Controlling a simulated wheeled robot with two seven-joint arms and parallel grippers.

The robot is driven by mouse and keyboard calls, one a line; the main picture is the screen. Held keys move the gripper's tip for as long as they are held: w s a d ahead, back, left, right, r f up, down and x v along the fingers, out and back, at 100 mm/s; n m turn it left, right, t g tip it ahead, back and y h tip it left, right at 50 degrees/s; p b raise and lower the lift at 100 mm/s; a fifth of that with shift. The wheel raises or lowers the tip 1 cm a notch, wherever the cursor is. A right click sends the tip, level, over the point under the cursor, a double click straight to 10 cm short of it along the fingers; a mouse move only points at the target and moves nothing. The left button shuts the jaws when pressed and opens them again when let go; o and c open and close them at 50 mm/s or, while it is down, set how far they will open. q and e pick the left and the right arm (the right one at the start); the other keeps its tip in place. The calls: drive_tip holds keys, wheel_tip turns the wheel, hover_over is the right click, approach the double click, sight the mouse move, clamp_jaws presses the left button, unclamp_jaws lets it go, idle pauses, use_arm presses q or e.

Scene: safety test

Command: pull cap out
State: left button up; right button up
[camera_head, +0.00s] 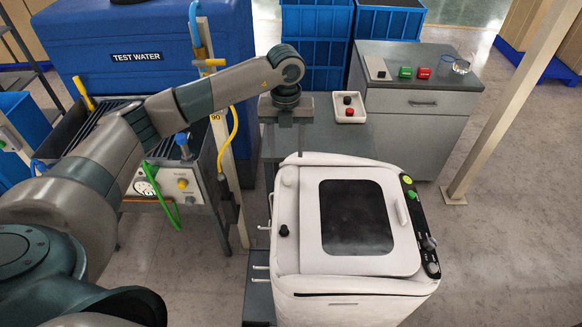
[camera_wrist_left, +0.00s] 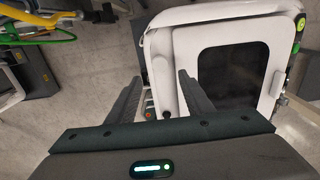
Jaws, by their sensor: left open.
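A white box-shaped machine (camera_head: 300,225) with a dark-windowed lid (camera_head: 357,217) stands at centre right in the head view. A small black cap (camera_head: 284,231) sits on its top at the left side, and a whitish round cap (camera_head: 289,176) is near its back left corner. I cannot tell which cap is meant. My left gripper (camera_head: 285,150) is open, pointing down over the machine's back left edge. In the wrist view its two fingers (camera_wrist_left: 160,82) are apart beside the machine's white edge (camera_wrist_left: 160,45), with no cap clearly held. My right gripper is out of view.
A white tray (camera_head: 359,119) with a red and a black knob lies behind the machine. A grey cabinet (camera_head: 420,100) with green and red buttons stands at the back right. A blue tank (camera_head: 150,45) and a post with a yellow hose (camera_head: 235,130) stand at the left.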

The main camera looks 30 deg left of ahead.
sight(287, 172)
use_arm(q)
drive_tip(key=shift+w, duration=0.1)
drive_tip(key=shift+r, duration=0.1)
idle(0.3)
drive_tip(key=shift+f+b, duration=0.35)
drive_tip(key=shift+f, duration=0.45)
wheel_tip(287, 172, down, 6)
drive_tip(key=b, duration=0.3)
drive_tip(key=shift+r, duration=0.1)
drive_tip(key=shift+f+b, duration=0.85)
drive_tip(key=shift+b, duration=0.1)
drive_tip(key=shift+b, duration=0.3)
